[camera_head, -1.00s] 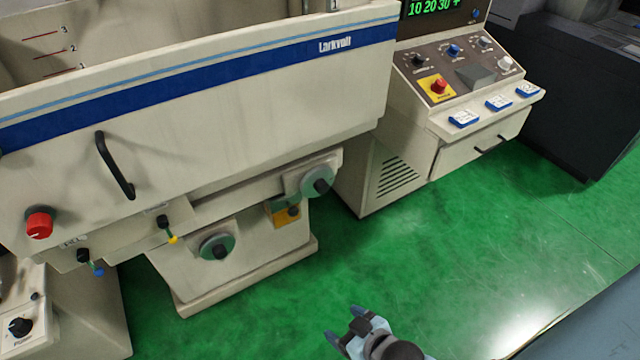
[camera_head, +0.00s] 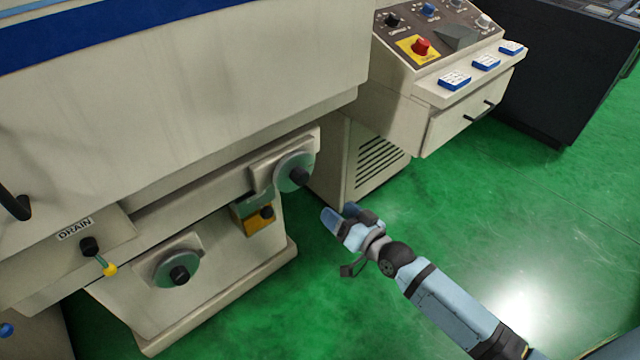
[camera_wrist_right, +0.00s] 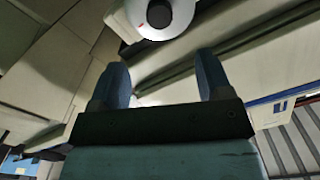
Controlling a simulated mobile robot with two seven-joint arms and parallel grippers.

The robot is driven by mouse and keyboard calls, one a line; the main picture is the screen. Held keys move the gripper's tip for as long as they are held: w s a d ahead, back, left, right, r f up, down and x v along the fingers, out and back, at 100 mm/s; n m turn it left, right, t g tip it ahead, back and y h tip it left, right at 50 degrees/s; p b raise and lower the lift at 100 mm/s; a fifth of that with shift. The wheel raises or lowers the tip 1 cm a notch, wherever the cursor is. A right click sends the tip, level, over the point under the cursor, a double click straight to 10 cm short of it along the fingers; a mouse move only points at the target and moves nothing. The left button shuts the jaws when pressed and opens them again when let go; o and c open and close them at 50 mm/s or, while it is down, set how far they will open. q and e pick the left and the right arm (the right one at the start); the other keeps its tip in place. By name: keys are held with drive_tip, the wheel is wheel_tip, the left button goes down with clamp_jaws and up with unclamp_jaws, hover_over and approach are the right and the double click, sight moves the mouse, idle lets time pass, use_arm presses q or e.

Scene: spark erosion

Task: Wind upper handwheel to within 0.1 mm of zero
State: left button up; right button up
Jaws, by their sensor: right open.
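The upper handwheel (camera_head: 294,173) is a grey disc with a dark knob, on the machine's front just under the tank. In the right wrist view the wheel (camera_wrist_right: 178,22) shows at the top centre, cut by the frame edge, beyond my fingertips. A lower handwheel (camera_head: 177,268) sits further left and lower on the base. My right gripper (camera_head: 340,214) is open and empty, to the right of and below the upper handwheel in the head view, apart from it. Its two blue fingers (camera_wrist_right: 164,78) stand apart in the wrist view. My left gripper is not in view.
The drain lever (camera_head: 97,256) is at left. The control console (camera_head: 440,45) with a drawer (camera_head: 470,118) stands at right. Green floor (camera_head: 450,210) is open before the machine.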

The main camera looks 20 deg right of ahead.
sight(304, 180)
drive_tip(key=x, duration=1.4)
drive_tip(key=shift+d+r+b, duration=0.2)
drive_tip(key=shift+r+b, duration=0.05)
drive_tip(key=shift+b, duration=0.05)
drive_tip(key=c, duration=0.9)
drive_tip(key=shift+m, duration=0.8)
